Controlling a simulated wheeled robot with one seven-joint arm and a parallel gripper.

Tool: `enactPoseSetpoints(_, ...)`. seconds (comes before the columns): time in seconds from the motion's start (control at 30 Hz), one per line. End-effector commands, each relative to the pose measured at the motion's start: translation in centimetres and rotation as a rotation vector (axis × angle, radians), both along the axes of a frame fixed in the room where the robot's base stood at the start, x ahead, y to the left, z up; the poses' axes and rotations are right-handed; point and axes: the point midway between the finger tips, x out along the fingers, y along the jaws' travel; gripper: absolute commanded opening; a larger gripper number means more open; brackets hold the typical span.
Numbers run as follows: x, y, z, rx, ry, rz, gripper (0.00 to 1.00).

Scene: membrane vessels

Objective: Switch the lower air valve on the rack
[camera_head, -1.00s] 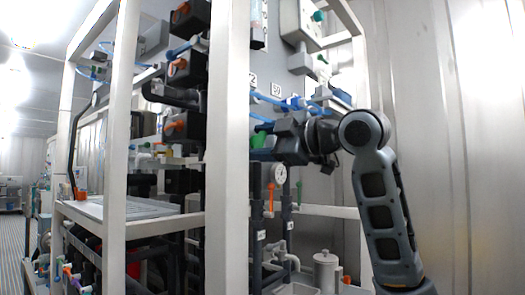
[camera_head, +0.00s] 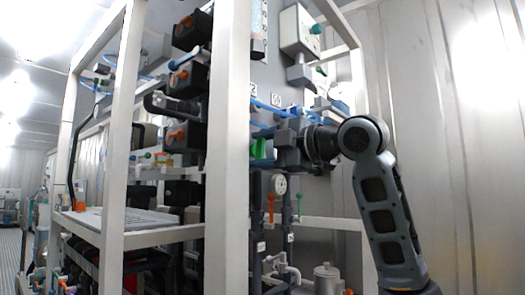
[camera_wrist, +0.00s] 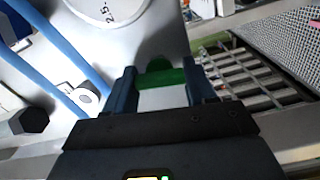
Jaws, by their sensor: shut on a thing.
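A green valve handle (camera_wrist: 162,78) sits between the two fingers of my gripper (camera_wrist: 160,88) in the wrist view. My gripper is shut on it from both sides. In the head view the green handle (camera_head: 260,148) shows just left of my gripper, beside the white post. The fingertips are hard to make out there. The rack (camera_head: 228,200) has white posts and a grey back panel. The valve's body is mostly hidden behind the gripper and handle.
A round gauge (camera_head: 279,184) and an orange handle (camera_head: 271,208) are just below my gripper. Blue tubes (camera_wrist: 50,55) run close on the left in the wrist view. A thick white post (camera_head: 236,120) stands left of the gripper.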

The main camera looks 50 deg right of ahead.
Motion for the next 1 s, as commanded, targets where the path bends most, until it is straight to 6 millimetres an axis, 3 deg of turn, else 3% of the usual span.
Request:
enactPoseSetpoints(0.07, 0.0, 0.1, -0.1, -0.003, 0.002, 0.002, 0.25)
enactPoseSetpoints(0.1, 0.0, 0.1, -0.1, -0.003, 0.002, 0.002, 0.56)
enactPoseSetpoints(0.37, 0.0, 0.1, 0.0, -0.001, 0.001, 0.001, 0.81)
enactPoseSetpoints(0.67, -0.4, 0.0, 0.0, 0.0, 0.0, 0.0, 0.81)
enactPoseSetpoints(1.0, -5.4, -0.2, -0.1, -0.002, -0.001, -0.001, 0.81)
